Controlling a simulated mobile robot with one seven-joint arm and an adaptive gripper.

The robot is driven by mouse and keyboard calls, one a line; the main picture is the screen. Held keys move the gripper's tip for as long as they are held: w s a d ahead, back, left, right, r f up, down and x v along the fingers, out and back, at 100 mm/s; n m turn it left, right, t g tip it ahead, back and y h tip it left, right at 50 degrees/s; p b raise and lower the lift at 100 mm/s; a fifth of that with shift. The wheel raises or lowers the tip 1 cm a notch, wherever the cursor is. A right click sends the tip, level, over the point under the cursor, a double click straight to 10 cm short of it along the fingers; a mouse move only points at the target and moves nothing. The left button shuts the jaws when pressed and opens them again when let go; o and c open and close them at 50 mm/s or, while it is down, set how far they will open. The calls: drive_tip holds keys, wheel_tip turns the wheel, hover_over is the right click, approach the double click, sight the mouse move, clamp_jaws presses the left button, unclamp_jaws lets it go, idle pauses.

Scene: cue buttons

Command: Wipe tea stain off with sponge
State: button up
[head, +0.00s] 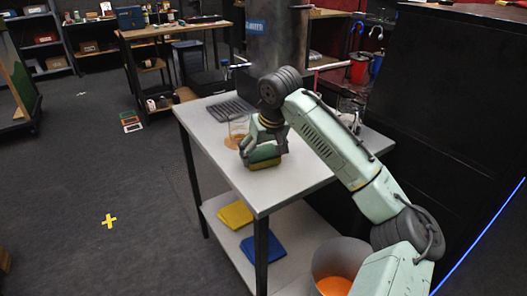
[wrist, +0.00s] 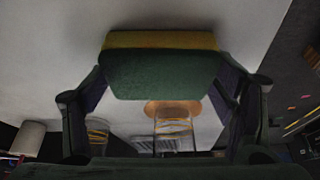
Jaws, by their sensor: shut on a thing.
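My gripper (head: 262,146) is shut on a sponge (head: 265,162), low over the white tabletop (head: 290,178). I cannot tell whether the sponge touches it. In the wrist view the sponge (wrist: 160,72) is green with a yellow layer and sits between both fingers. A brown tea stain (wrist: 172,107) lies on the tabletop just beyond the sponge in that view. In the head view the stain (head: 231,142) shows left of the gripper, by a clear glass (head: 238,124). The sponge and gripper may hide part of it.
A dark ridged mat (head: 231,108) lies at the table's back left. A large dark cylinder (head: 277,38) stands behind. Yellow (head: 235,214) and blue (head: 263,247) cloths lie on the lower shelf. A bin (head: 340,262) stands at the right. The table's front is clear.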

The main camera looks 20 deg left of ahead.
drive_tip(key=shift+w+a, duration=0.25)
drive_tip(key=shift+a, duration=0.1)
drive_tip(key=shift+w+a+r+p, duration=0.2)
drive_tip(key=shift+r+p, duration=0.1)
drive_tip(key=shift+p, duration=0.3)
drive_tip(key=r+p, duration=0.2)
drive_tip(key=r, duration=0.1)
drive_tip(key=shift+s+d+r, duration=0.15)
drive_tip(key=shift+s+r, duration=0.05)
drive_tip(key=shift+w+r+p, duration=0.1)
drive_tip(key=shift+r+p, duration=0.55)
drive_tip(key=shift+p, duration=0.2)
wheel_tip(320, 180, up, 3)
drive_tip(key=p, duration=0.2)
drive_tip(key=shift+f+p, duration=0.1)
drive_tip(key=shift+p, duration=0.2)
